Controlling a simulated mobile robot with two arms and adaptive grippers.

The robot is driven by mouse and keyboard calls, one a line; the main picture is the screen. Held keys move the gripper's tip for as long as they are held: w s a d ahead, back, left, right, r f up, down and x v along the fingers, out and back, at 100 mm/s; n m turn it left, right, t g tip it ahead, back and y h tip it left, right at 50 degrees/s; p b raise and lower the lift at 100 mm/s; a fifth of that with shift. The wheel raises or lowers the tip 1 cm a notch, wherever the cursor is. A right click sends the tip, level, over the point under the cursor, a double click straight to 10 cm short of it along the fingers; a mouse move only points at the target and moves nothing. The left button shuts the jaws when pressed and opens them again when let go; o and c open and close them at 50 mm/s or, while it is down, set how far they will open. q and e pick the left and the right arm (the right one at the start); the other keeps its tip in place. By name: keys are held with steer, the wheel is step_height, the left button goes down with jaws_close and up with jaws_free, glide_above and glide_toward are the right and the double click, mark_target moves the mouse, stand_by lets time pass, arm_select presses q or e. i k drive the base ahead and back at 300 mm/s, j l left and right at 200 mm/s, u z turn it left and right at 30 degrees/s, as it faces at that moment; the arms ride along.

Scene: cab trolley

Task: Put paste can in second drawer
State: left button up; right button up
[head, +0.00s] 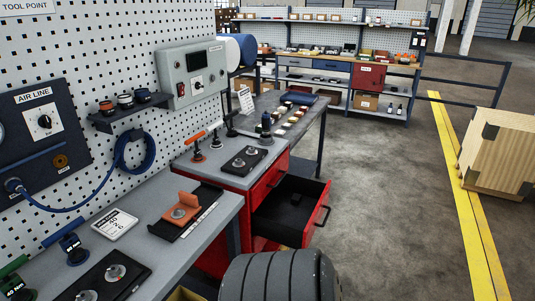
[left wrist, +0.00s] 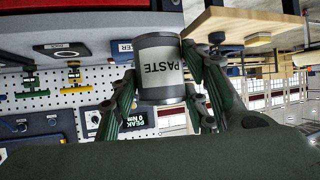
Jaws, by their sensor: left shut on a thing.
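The paste can (left wrist: 160,45) is dark grey with a white label reading PASTE. It shows only in the left wrist view, at upper middle, in a tilted picture. My left gripper (left wrist: 162,80) is shut on it, one finger on each side. Neither gripper shows in the head view. There, a red trolley (head: 210,178) with a grey top stands at the middle. One of its drawers (head: 318,212) is pulled out to the right, with a dark interior and a small dark item inside. A shut red drawer (head: 268,187) lies just above it.
A black tray (head: 247,157) and several small tools stand on the trolley top. A tyre (head: 280,277) stands in front of the open drawer. A grey bench (head: 150,215) runs along the left, and a wooden crate (head: 500,155) stands at right. The floor between is clear.

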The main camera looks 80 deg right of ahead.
mark_target(281, 196)
steer(key=k+l+z, duration=0.1)
steer(key=l+z, duration=0.4)
steer(key=l, duration=0.15)
steer(key=l+z, duration=0.5)
steer(key=l, duration=0.15)
steer(key=i+l+z, duration=0.2)
steer(key=l+z, duration=0.25)
steer(key=l, duration=0.15)
steer(key=i+l, duration=0.1)
steer(key=l, duration=0.3)
steer(key=i+l, duration=0.1)
steer(key=l, duration=0.25)
steer(key=i+l+z, duration=0.1)
steer(key=l, duration=0.3)
steer(key=i+l, duration=0.15)
steer(key=l, duration=0.2)
steer(key=i+l+z, duration=0.1)
steer(key=l, duration=0.3)
steer(key=i+l, duration=0.15)
steer(key=l, duration=0.2)
steer(key=i+l, duration=0.1)
steer(key=l, duration=0.25)
steer(key=z, duration=0.05)
